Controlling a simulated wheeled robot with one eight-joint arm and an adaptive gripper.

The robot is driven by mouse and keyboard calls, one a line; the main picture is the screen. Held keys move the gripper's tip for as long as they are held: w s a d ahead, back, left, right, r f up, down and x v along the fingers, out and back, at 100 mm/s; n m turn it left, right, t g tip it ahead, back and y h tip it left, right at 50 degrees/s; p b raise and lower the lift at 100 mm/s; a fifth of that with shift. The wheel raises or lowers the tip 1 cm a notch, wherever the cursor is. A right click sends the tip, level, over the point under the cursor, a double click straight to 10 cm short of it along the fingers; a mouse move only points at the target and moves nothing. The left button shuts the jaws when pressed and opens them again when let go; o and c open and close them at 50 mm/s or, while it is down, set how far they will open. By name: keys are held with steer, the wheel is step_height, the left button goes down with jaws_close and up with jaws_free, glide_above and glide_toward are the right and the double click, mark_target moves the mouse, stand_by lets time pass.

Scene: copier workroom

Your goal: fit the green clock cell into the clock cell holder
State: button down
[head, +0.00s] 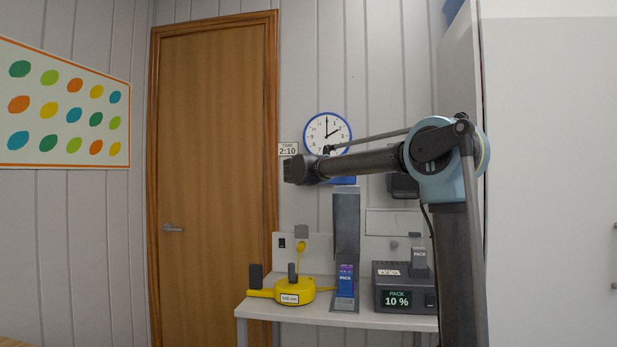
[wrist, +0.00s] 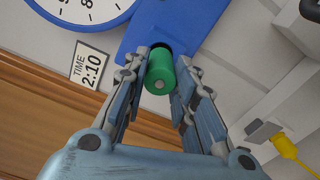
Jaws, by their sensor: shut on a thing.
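In the wrist view my gripper (wrist: 160,84) is shut on the green clock cell (wrist: 161,72), a short green cylinder with its near end facing the camera. The cell's far end is at a dark opening in the blue clock cell holder (wrist: 188,22); I cannot tell how far it is inside, if at all. The holder adjoins the clock (wrist: 88,8), seen only in part. In the head view the round blue-rimmed clock (head: 327,134) hangs on the wall, with a bit of the blue holder (head: 343,181) below it. My arm hides the cell and fingers there.
A TIME 2:10 card (wrist: 90,66) is left of the holder. Below, a table (head: 258,309) carries a yellow cable reel (head: 293,291), a grey stand with a purple pack, and a dark PACK 10 % charger (head: 391,280). A white cabinet (head: 550,180) stands right.

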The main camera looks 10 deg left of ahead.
steer(key=shift+w, duration=2)
steer(key=c, duration=1.2)
jaws_free()
steer(key=shift+c, duration=0.2)
steer(key=s, duration=1.2)
steer(key=shift+a, duration=0.15)
steer(key=shift+f, duration=0.1)
